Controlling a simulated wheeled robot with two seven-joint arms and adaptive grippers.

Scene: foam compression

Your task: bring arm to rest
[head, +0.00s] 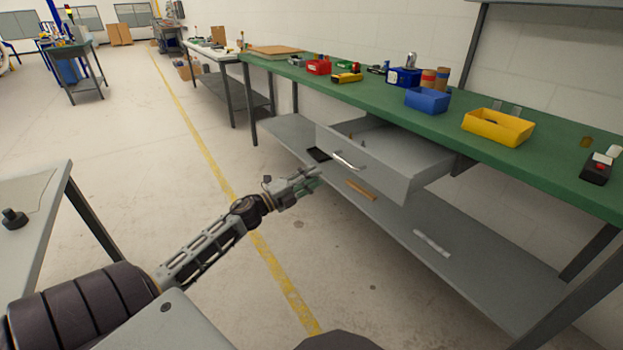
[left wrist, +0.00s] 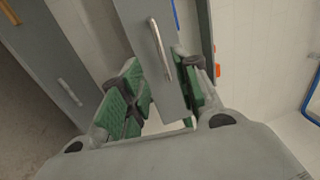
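My left gripper (head: 308,183) is stretched out in front of the open drawer (head: 378,175) of the green-topped workbench. In the left wrist view its two green-padded fingers (left wrist: 166,105) are spread apart, with nothing seen held between them. The drawer's curved metal handle (left wrist: 160,48) lies beyond the fingertips in that view. In the head view the handle (head: 346,161) is to the right of the gripper, and the two look apart. My right gripper is in neither view.
The workbench's green top (head: 390,97) carries a blue bin (head: 428,100), a yellow bin (head: 497,127) and other items. Its grey lower shelf (head: 470,258) holds a few small things. A grey table (head: 30,205) stands at left. The floor between is clear, with a yellow line (head: 215,165).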

